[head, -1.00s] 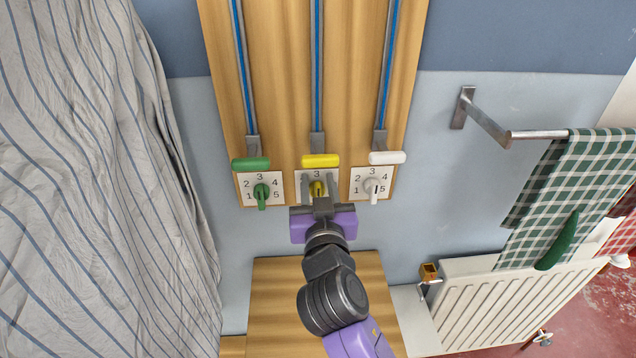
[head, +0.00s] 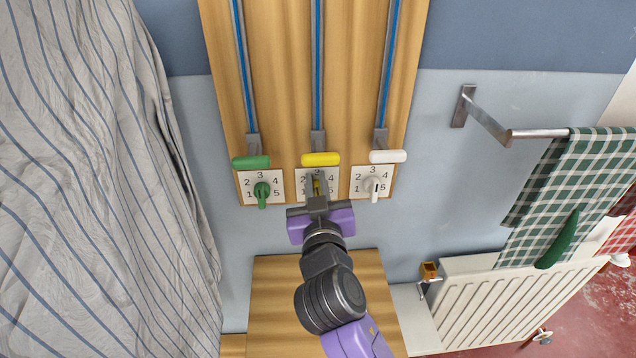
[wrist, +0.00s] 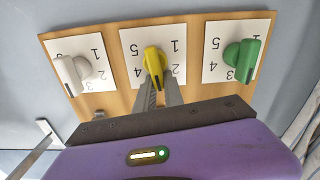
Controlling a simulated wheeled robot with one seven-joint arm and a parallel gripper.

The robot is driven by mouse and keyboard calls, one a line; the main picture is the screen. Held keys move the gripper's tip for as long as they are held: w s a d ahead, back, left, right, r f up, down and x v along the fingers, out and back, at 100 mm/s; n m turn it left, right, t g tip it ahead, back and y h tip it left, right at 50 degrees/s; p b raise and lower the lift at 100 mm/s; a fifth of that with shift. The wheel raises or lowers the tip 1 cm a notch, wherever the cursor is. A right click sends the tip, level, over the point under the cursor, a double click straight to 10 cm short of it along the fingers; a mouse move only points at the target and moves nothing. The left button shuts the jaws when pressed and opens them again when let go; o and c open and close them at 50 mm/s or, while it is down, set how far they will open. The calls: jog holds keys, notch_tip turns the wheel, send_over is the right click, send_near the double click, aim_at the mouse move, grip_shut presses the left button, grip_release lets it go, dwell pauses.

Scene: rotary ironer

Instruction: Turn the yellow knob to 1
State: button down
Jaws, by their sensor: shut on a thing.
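The yellow knob (head: 317,187) sits on the middle white dial plate (head: 301,194), numbered 1 to 5. My gripper (head: 317,181) reaches up to it from below and partly hides it in the head view. In the wrist view, which shows the dials upside down, the yellow knob (wrist: 153,62) stands between the fingertips of my gripper (wrist: 158,90). The two fingers are close together and shut on the knob. The fingers cover the 3 in the wrist view. I cannot tell for sure which number the knob points at.
A green knob (head: 262,192) and a white knob (head: 374,186) flank the yellow one closely. Green, yellow (head: 320,159) and white slider handles sit just above the dials. A striped cloth (head: 90,180) hangs at left; a towel rail (head: 490,125) and radiator (head: 500,300) are at right.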

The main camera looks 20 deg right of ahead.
aim_at(303, 186)
jog(key=n, duration=0.3)
jog(key=a+f+n+p, duration=0.1)
jog(key=n, duration=0.3)
jog(key=a+n+p, duration=0.1)
jog(key=n, duration=0.2)
jog(key=shift+w+f+n, duration=0.25)
jog(key=shift+w+n, duration=0.05)
jog(key=shift+n, duration=0.1)
jog(key=n+p, duration=0.1)
jog(key=n, duration=0.1)
jog(key=f+n, duration=0.1)
jog(key=n, duration=0.1)
jog(key=n+p, duration=0.1)
jog(key=n, duration=0.1)
jog(key=shift+a+f+p, duration=0.2)
jog(key=shift+f+p, duration=0.05)
jog(key=shift+p, duration=0.1)
jog(key=shift+d+f+n+p, duration=0.1)
jog(key=shift+f+n+p, duration=0.2)
jog(key=shift+n, duration=0.65)
jog(key=shift+f+n+p, duration=0.15)
jog(key=shift+n+p, duration=0.3)
jog(key=shift+n, duration=0.45)
jog(key=shift+d+f+n+p, duration=0.1)
jog(key=shift+f+n+p, duration=0.2)
jog(key=shift+n, duration=0.65)
jog(key=c, duration=1.4)
grip_release()
jog(key=shift+c, duration=0.2)
jog(key=shift+r, duration=0.1)
